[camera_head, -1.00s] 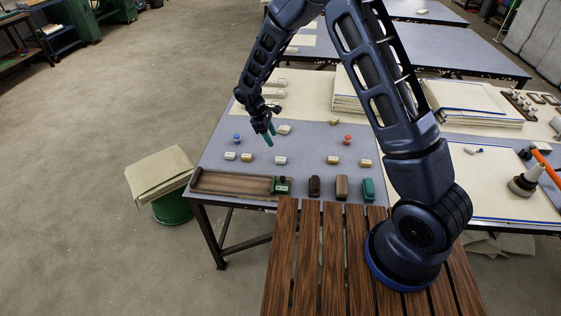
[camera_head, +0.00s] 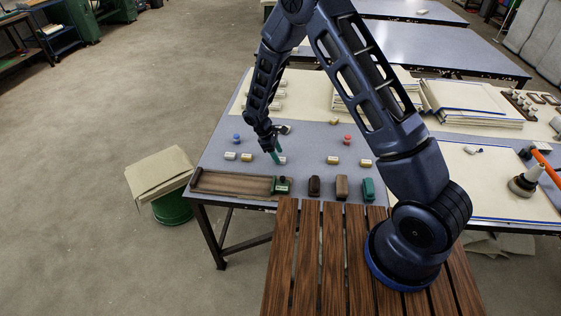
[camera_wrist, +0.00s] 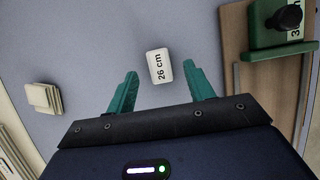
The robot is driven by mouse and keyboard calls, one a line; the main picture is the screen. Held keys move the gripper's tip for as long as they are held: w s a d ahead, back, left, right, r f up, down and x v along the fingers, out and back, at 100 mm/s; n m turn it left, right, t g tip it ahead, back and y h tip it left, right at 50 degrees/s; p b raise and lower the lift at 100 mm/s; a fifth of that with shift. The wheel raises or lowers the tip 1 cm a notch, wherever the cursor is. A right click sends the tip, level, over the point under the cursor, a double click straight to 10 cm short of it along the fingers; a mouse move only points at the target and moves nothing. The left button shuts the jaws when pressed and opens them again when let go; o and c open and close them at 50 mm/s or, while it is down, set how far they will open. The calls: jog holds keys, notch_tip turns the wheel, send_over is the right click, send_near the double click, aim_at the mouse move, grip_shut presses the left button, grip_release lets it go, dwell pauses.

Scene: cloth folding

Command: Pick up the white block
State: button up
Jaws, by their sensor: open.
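In the wrist view a white block (camera_wrist: 160,66) labelled "26 cm" lies on the grey-blue table top, ahead of and between the two green fingers. My gripper (camera_wrist: 160,80) is open and empty, its fingers spread to either side of the block's near end, not visibly touching it. In the head view my gripper (camera_head: 277,157) points down at the table, and the white block (camera_head: 282,161) is partly hidden behind the fingers. I cannot tell the exact height of the fingertips above the table.
A wooden tray (camera_head: 225,184) with a green stop (camera_head: 280,185) lies along the near table edge. Brown, tan and green blocks stand beside it. Small pale and yellow blocks (camera_head: 333,160) lie nearby.

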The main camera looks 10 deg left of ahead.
jog(key=shift+x, duration=1.15)
jog(key=shift+c, duration=0.2)
jog(key=c, duration=1)
notch_tip(320, 180, up, 20)
